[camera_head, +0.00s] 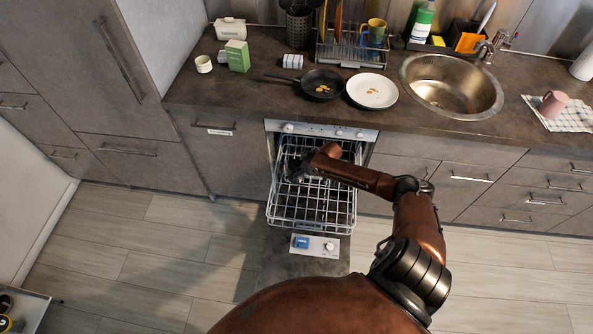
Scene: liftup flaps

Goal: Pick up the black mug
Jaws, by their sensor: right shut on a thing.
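My right arm reaches over the pulled-out dishwasher rack (312,212). My right gripper (294,172) is at the left rear of the rack, inside the dishwasher opening. It is shut on a small dark thing, which I take as the black mug. The dark mug and the dark fingers blend together, so the mug's outline and handle cannot be made out. My left gripper is not in view.
The dishwasher door (318,244) is folded down in front. On the counter (430,118) above are a pan (318,78), a white plate (372,92), a dish rack (345,52), a sink (455,85) and a pink mug (553,103).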

